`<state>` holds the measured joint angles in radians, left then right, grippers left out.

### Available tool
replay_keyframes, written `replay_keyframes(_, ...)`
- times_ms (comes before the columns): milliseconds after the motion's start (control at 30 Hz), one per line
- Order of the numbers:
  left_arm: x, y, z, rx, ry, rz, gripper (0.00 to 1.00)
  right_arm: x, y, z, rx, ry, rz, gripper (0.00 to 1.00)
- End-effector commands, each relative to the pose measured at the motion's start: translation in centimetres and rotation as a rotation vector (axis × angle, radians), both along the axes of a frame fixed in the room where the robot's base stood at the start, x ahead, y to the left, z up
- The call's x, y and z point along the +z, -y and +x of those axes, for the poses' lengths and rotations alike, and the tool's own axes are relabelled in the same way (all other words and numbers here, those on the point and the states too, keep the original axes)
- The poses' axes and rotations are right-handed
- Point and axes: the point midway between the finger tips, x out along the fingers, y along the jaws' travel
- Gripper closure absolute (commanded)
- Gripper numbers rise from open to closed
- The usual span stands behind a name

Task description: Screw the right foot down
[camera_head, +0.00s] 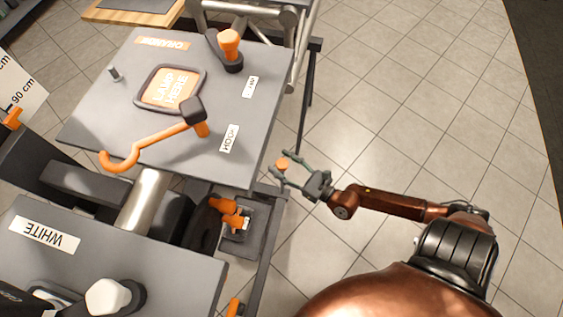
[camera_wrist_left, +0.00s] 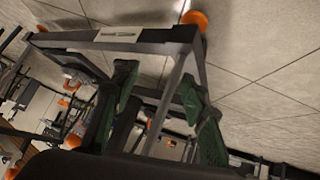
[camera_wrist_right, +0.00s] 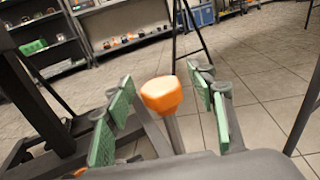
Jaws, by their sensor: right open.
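An orange knob (camera_head: 282,164) on a metal rod is the likely foot screw, beside the right edge of the tables. In the right wrist view the knob (camera_wrist_right: 161,95) stands upright between the green-padded fingers, with gaps on both sides. My right gripper (camera_head: 281,161) is open around it and touches neither side that I can see. My left gripper (camera_wrist_left: 157,78) shows in its wrist view with green pads apart, close to a dark metal frame (camera_wrist_left: 110,38). An orange ball-shaped end (camera_wrist_left: 195,19) is at that frame's corner. I cannot pick out the left gripper in the head view.
The grey upper table (camera_head: 105,125) carries an orange hooked crank (camera_head: 150,141) and an orange-knobbed clamp (camera_head: 229,44). A second table (camera_head: 150,270) has a white knob (camera_head: 108,296). Tiled floor (camera_head: 420,90) on the right is clear. A thin dark stand leg (camera_wrist_right: 292,125) is at right.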

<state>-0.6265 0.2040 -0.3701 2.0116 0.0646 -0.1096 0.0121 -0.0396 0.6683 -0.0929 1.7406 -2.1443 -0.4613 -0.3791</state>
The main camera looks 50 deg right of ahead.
Motion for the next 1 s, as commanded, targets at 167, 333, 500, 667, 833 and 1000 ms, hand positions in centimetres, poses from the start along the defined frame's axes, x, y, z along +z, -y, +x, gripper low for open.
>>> replay_keyframes(167,0.0,0.0,0.0,0.000,0.000,0.000,0.60,0.0,0.0,0.0,0.000,0.000,0.000,0.60)
replay_keyframes(333,0.0,0.0,0.0,0.000,0.000,0.000,0.60,0.0,0.0,0.0,0.000,0.000,0.001,0.72)
replay_keyframes(500,0.0,0.0,0.0,0.000,0.000,0.000,0.60,0.0,0.0,0.0,0.000,0.000,0.001,0.84)
replay_keyframes(667,0.0,0.0,0.0,0.000,-0.001,0.000,0.60,0.0,0.0,-0.1,0.000,0.000,0.001,0.92)
replay_keyframes(833,0.1,0.0,-0.1,-0.001,-0.011,0.001,0.60,0.1,0.0,0.0,-0.014,0.001,0.001,0.92)
replay_keyframes(1000,1.3,0.2,0.7,0.014,-0.047,-0.002,0.60,0.3,-0.1,0.0,-0.068,0.004,0.006,0.92)
